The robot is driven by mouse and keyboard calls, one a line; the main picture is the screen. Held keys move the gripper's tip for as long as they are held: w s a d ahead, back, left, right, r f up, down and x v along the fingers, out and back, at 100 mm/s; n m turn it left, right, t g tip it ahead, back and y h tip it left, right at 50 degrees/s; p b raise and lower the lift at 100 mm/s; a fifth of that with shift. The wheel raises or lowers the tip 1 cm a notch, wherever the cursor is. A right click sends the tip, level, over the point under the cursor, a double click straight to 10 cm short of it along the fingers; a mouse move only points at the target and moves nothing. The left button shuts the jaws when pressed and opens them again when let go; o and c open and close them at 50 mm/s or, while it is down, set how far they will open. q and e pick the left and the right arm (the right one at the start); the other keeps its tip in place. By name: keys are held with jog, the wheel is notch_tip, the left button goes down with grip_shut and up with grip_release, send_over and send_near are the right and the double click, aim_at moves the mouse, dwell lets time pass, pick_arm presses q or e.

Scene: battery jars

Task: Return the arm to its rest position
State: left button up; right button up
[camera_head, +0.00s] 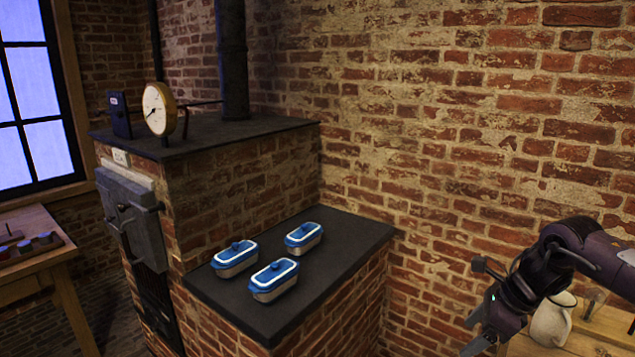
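My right arm comes in from the right edge, dark and bent, in front of the brick wall. My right gripper (474,334) points down and left near the bottom edge, apart from the jars and the ledge. I see nothing held in it, but its fingers are too dark and small to tell their opening. My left gripper is not in view. Three blue-lidded, pale-banded jars stand on the dark ledge (350,235): one at the left (235,258), one at the front (274,280) and one at the back right (303,237).
A brick stove with a dark top (205,135) holds a round gauge (159,109) and a pipe (232,60). A wooden table (35,260) stands at the left. A white jug (551,320) stands on a wooden surface behind my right arm. The ledge's right part is clear.

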jog(key=w+a+f+m+t+y, duration=0.1)
jog(key=w+a+f+m, duration=0.2)
jog(key=a+f+m, duration=0.3)
jog(key=w+a+f+m+t+y, duration=0.1)
jog(key=w+a+f+m+y, duration=0.15)
jog(key=a+f, duration=0.4)
jog(key=s+a+f+m+t+h, duration=0.1)
jog(key=s+f+m, duration=0.1)
jog(key=f+m, duration=0.65)
jog(key=s+a+f+m+t, duration=0.15)
jog(key=f+m, duration=0.45)
jog(key=f, duration=0.6)
jog(key=s+d+f+m+g+h, duration=0.1)
jog(key=s+d+f+m+h, duration=0.1)
jog(key=s+f+m, duration=0.55)
jog(key=s+d+f+m+h, duration=0.2)
jog(key=s+f+m, duration=0.3)
jog(key=s+f, duration=0.55)
jog(key=s+d+f+m+g+h, duration=0.1)
jog(key=s+f+m, duration=0.2)
jog(key=s, duration=0.7)
jog(key=s+d+f+m+g+h, duration=0.1)
jog(key=s+f+m+g, duration=0.1)
jog(key=s, duration=0.9)
jog(key=s+d+f+m+g+h, duration=0.1)
jog(key=s+f+m, duration=0.3)
jog(key=s, duration=0.6)
jog(key=shift+s+d+m+g, duration=0.25)
jog(key=shift+d+m+g, duration=0.2)
jog(key=shift+m, duration=0.2)
